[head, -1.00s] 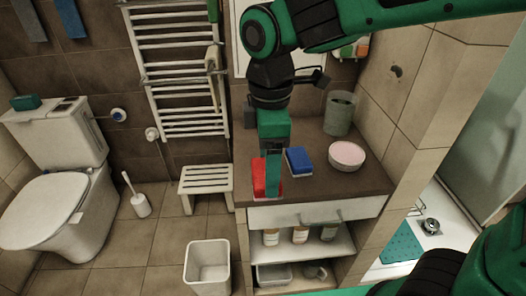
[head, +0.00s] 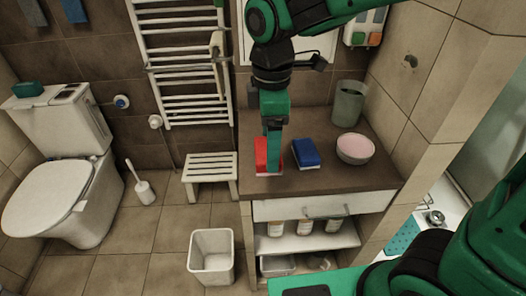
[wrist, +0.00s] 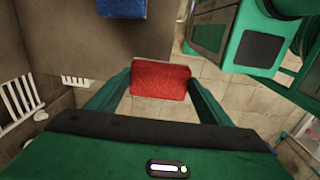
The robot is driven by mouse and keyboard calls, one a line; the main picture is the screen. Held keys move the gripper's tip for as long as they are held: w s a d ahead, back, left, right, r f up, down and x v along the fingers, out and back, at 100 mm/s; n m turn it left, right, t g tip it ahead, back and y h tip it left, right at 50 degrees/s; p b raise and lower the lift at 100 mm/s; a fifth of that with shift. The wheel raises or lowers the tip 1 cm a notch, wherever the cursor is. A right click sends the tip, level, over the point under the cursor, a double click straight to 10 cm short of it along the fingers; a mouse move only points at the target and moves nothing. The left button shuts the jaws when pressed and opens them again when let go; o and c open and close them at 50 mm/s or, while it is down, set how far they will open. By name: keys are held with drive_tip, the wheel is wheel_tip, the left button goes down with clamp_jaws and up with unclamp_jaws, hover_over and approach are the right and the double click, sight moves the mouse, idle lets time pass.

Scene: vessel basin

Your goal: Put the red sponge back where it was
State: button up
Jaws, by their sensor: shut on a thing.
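The red sponge (head: 261,153) is between the fingers of my gripper (head: 273,164), at the left end of the brown counter (head: 320,178). In the wrist view the sponge (wrist: 160,80) fills the gap between both green fingers, close to the counter's edge with floor tiles showing beyond. A pale strip shows along its lower side in the head view. Whether it touches the counter cannot be told. A finger hides part of it. The blue sponge (head: 305,153) lies on the counter just right of it, apart from it.
A pink-filled bowl (head: 355,148) and a grey-green cup (head: 348,103) stand right on the counter. A slatted stool (head: 210,167) and a white bin (head: 211,255) stand on the floor to the left. Bottles stand on the shelf below. The counter's front middle is clear.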

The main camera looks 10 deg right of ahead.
drive_tip(key=w+f, duration=0.1)
drive_tip(key=w, duration=0.2)
drive_tip(key=w+f, duration=0.4)
drive_tip(key=w, duration=0.1)
drive_tip(key=shift+w+f, duration=0.15)
drive_tip(key=shift+w, duration=0.15)
drive_tip(key=shift+f, duration=1.95)
drive_tip(key=o, duration=1.1)
drive_tip(key=shift+f, duration=0.15)
wheel_tip(320, 180, up, 12)
